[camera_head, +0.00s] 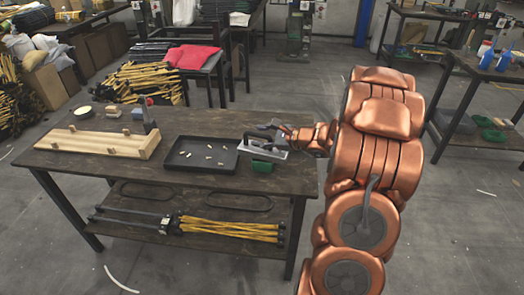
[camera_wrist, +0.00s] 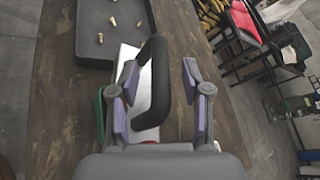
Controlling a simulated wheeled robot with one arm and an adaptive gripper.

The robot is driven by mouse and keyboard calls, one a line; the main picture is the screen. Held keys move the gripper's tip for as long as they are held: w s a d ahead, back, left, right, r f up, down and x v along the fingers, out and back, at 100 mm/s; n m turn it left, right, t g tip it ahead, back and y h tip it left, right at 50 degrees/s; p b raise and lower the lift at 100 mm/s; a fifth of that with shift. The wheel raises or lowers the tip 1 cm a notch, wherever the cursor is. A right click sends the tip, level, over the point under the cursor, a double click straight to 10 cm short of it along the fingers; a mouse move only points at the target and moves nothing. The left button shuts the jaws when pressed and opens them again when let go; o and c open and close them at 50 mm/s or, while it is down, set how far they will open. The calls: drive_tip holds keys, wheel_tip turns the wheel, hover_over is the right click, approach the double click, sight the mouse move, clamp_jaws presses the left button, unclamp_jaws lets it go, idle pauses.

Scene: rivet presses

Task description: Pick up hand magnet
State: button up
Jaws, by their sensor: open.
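The hand magnet has a pale flat plate (camera_head: 268,150) and a black looped handle (camera_wrist: 153,85). It lies on the dark wooden table, right of the black tray. In the wrist view, my gripper (camera_wrist: 160,84) is open, with one purple-padded finger on each side of the handle. The handle stands between the fingers, with a gap to the right finger. The left finger is close to it, and I cannot tell whether they touch. In the head view, my gripper (camera_head: 266,132) is at the magnet from the right and partly hides it.
The black tray (camera_head: 172,163) holds several small brass pieces. A green object (camera_head: 262,166) lies in front of the magnet. A wooden fixture (camera_head: 90,143) and an upright grey device (camera_head: 149,118) stand at the left. The table's right edge is under my arm.

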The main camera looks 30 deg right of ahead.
drive_tip(key=shift+c, duration=0.4)
clamp_jaws()
idle(0.4)
